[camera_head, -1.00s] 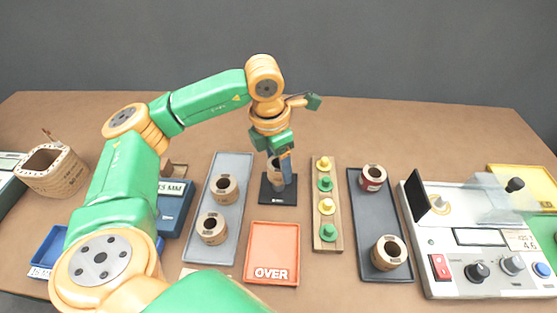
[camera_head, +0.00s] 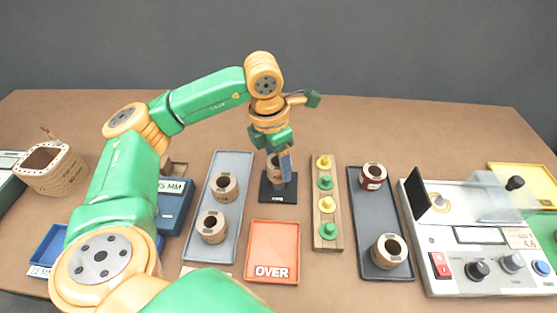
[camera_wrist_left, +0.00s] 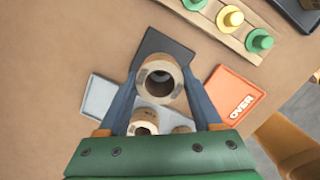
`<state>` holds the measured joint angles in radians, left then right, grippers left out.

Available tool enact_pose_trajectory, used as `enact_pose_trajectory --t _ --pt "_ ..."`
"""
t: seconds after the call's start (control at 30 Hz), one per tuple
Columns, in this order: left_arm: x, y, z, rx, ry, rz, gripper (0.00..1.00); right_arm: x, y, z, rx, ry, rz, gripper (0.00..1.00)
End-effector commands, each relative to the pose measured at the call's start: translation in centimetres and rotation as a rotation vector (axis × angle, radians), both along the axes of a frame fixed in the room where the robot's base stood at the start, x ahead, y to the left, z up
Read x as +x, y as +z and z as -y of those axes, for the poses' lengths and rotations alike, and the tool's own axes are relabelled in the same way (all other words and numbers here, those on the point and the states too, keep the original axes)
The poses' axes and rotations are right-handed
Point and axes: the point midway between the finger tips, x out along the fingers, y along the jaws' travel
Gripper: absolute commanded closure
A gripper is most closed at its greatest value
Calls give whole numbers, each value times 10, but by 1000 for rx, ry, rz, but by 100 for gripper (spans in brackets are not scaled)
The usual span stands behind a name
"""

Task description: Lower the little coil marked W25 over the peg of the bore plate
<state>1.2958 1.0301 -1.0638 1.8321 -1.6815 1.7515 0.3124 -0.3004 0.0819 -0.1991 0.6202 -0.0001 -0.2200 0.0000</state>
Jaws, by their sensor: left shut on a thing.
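My left gripper (camera_head: 279,172) is shut on a small tan coil (camera_head: 273,168), over the black bore plate (camera_head: 283,196). In the left wrist view the coil (camera_wrist_left: 160,78) stands between the blue fingers (camera_wrist_left: 160,96), with its dark bore facing the camera and the bore plate (camera_wrist_left: 160,46) behind it. The peg does not show; the coil and fingers hide the plate's middle. I cannot tell whether the coil is around the peg or above it. Its mark is too small to read. My right gripper is not in view.
A grey tray (camera_head: 232,165) with two coils stands left of the plate. An orange tray (camera_head: 260,234) marked OVER lies in front. A wooden strip with yellow and green pegs (camera_head: 326,205), a dark tray with two coils (camera_head: 370,233) and a meter (camera_head: 468,262) stand to the right.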

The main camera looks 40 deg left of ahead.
Motion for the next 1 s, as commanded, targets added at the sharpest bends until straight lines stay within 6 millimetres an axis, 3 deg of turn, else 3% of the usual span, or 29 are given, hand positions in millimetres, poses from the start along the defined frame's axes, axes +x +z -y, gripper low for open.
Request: enact_pose_trajectory --t 0.27,1.0 --pt "0 -1 0 0 0 0 94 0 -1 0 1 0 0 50" --pt "0 -27 0 0 0 0 94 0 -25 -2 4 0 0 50"
